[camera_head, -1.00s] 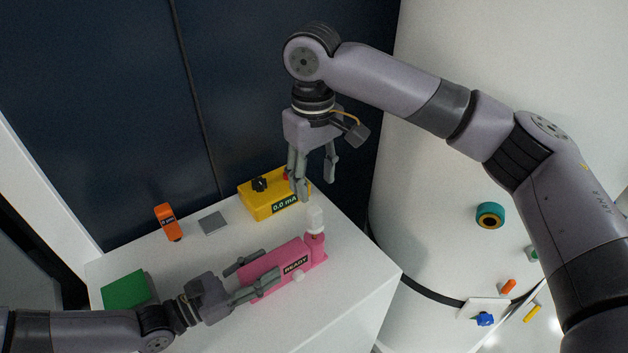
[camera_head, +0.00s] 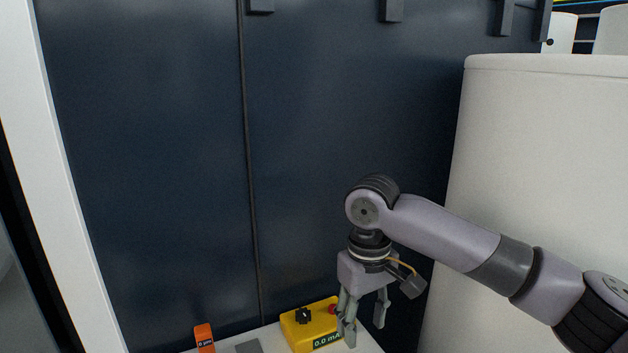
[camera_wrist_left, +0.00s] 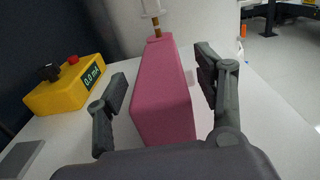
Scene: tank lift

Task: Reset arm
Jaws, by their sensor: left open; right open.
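My right gripper (camera_head: 362,318) is open and empty in the head view. It points down beside the yellow meter box (camera_head: 312,326), which has a black knob, a red button and a 0.0 mA display. My left gripper (camera_wrist_left: 160,98) is open in the left wrist view, with its fingers on either side of a pink block-shaped device (camera_wrist_left: 162,90). I cannot tell whether either finger touches it. A pale clear part stands at the device's far end. The yellow box also shows in the left wrist view (camera_wrist_left: 62,92). The left arm is outside the head view.
The white table (camera_head: 272,340) shows only at the bottom of the head view, with an orange device (camera_head: 204,338) and a grey plate (camera_head: 248,347). A dark panelled wall (camera_head: 160,170) stands behind. A large white tank (camera_head: 530,160) fills the right.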

